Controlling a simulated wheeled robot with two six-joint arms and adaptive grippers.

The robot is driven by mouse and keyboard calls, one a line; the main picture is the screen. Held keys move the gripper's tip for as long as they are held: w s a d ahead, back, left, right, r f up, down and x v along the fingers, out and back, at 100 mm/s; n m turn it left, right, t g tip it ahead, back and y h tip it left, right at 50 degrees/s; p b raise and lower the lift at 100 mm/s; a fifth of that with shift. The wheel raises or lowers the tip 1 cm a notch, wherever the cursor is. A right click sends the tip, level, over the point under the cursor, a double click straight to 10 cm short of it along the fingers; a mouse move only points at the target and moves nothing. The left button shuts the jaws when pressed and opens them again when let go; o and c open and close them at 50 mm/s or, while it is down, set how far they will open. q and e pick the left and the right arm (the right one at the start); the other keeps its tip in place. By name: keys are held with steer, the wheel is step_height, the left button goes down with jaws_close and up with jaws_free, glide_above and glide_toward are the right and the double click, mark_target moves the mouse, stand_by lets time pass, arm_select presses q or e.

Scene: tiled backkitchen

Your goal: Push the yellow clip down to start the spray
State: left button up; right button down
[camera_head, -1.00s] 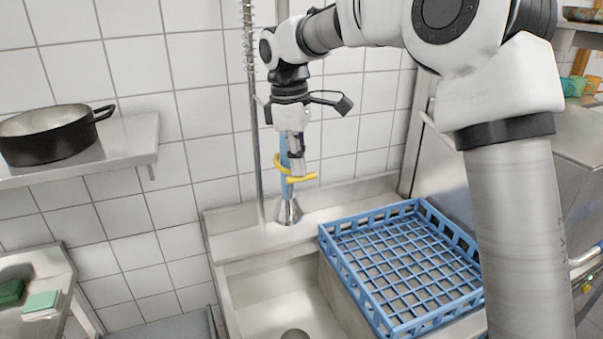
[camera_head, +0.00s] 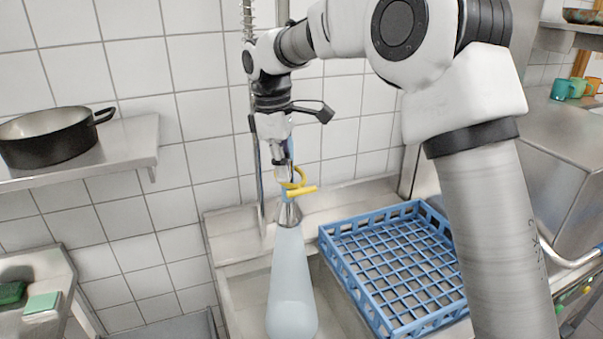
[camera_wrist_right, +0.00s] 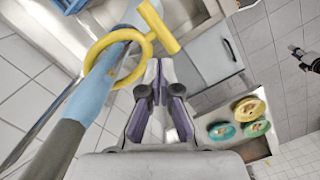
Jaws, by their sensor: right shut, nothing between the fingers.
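The yellow clip (camera_head: 301,189) is on the blue-handled hand sprayer (camera_head: 288,150) that hangs over the sink. In the right wrist view the clip (camera_wrist_right: 161,27) shows as a ring around the blue handle (camera_wrist_right: 97,88) with a short bar at its end. A pale blue cone of spray (camera_head: 291,285) comes out of the metal nozzle (camera_head: 289,213) down into the sink. My right gripper (camera_head: 284,176) is shut and empty, right at the clip in the head view; contact cannot be told. Its fingertips (camera_wrist_right: 161,64) point toward the clip's bar. My left gripper is out of view.
A blue dish rack (camera_head: 397,263) stands right of the sink (camera_head: 243,290). A black pan (camera_head: 48,140) sits on a wall shelf (camera_head: 140,135) at left. The tiled wall is close behind the sprayer. Cups (camera_head: 575,88) stand on a shelf at far right.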

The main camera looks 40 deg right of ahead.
step_height(320, 180, up, 12)
steer(key=w+a, duration=0.1)
steer(key=shift+f, duration=0.2)
stand_by(0.4)
